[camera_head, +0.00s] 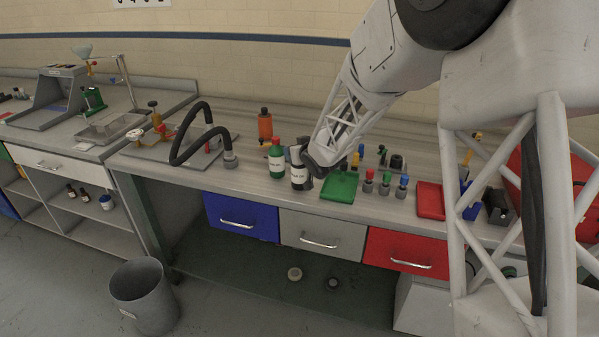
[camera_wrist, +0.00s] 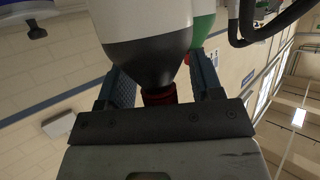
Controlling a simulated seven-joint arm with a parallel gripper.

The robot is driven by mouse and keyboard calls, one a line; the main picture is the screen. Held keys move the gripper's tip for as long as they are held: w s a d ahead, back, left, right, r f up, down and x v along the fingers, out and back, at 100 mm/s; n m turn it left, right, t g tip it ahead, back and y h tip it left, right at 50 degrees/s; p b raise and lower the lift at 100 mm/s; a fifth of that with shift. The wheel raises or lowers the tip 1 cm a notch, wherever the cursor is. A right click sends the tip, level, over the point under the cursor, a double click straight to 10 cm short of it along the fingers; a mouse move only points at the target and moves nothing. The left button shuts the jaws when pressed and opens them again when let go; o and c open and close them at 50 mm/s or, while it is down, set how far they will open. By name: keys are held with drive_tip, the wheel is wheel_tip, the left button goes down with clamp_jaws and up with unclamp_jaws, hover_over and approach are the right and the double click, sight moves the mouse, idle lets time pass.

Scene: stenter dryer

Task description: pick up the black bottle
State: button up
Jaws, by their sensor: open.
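The black bottle (camera_head: 299,183) stands upright on the bench, with a white label around its middle. My gripper (camera_head: 307,163) is at its upper part, coming in from the upper right and hiding some of it. In the wrist view, the bottle's black shoulder (camera_wrist: 150,60) is large and close, and its dark red cap (camera_wrist: 159,95) points toward my palm. My gripper (camera_wrist: 160,76) is open, with one finger on each side of the shoulder and cap. I cannot tell whether either finger touches the bottle.
A green bottle (camera_head: 277,160) stands close on the left, also in the wrist view (camera_wrist: 204,27). An orange bottle (camera_head: 265,124) is behind it. A green tray (camera_head: 339,188) lies close on the right, with several small coloured-top items beyond. A black hose (camera_head: 183,140) arches to the left.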

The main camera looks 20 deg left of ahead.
drive_tip(key=shift+c, duration=0.2)
clamp_jaws()
idle(0.3)
idle(0.3)
drive_tip(key=shift+r, duration=0.9)
wheel_tip(320, 180, up, 2)
drive_tip(key=shift+r, duration=0.1)
drive_tip(key=s+d+r, duration=0.1)
drive_tip(key=s+d, duration=0.7)
drive_tip(key=s, duration=0.6)
